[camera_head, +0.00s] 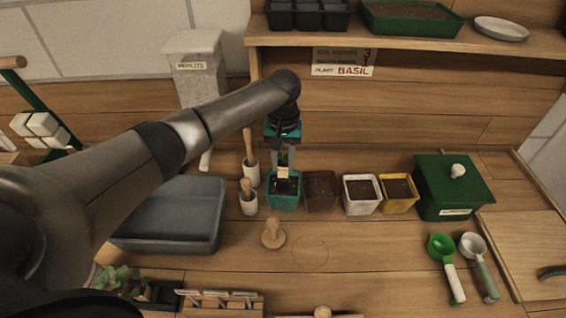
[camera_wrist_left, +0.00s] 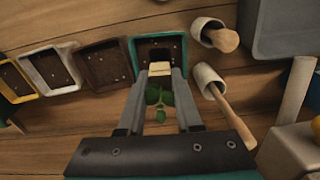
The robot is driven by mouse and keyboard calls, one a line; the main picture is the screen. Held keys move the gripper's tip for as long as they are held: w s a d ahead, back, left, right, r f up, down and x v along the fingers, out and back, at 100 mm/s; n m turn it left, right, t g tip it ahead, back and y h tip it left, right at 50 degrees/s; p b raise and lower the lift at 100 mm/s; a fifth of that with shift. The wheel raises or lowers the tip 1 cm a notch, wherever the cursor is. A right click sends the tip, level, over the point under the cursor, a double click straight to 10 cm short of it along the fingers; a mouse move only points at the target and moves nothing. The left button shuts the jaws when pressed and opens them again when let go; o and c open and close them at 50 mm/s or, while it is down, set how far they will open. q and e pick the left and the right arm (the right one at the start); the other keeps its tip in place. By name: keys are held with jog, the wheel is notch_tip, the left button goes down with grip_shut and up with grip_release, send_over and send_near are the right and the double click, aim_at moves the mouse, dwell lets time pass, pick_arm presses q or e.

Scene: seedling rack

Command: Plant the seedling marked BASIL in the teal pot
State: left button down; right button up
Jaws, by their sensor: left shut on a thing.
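My left gripper (camera_head: 283,172) points down over the teal pot (camera_head: 284,203) and is shut on a seedling. In the left wrist view the gripper (camera_wrist_left: 160,78) has the seedling's green leaves (camera_wrist_left: 157,98) between its fingers and a small cream block (camera_wrist_left: 160,69) at the fingertips. The block appears over or in the mouth of the teal pot (camera_wrist_left: 137,62); whether it touches the soil I cannot tell. Dark soil shows in the pot. No name is readable on the seedling. My right gripper is in neither view.
Brown (camera_head: 321,191), white (camera_head: 361,194) and yellow (camera_head: 398,193) pots stand in a row right of the teal pot. Two white cups with wooden-handled tools (camera_head: 249,196) stand close left. A grey tub (camera_head: 171,216) lies further left. A sign (camera_head: 342,70) reads PLANT BASIL.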

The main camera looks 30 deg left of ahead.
aim_at(283, 176)
pick_arm(q)
jog(key=shift+f+b, duration=1.1)
jog(key=shift+b, duration=0.05)
jog(key=shift+f, duration=0.8)
jog(key=shift+f+b, duration=0.65)
jog(key=shift+f, duration=0.7)
jog(key=c, duration=0.5)
grip_release()
notch_tip(283, 176, up, 9)
jog(key=p, duration=1.1)
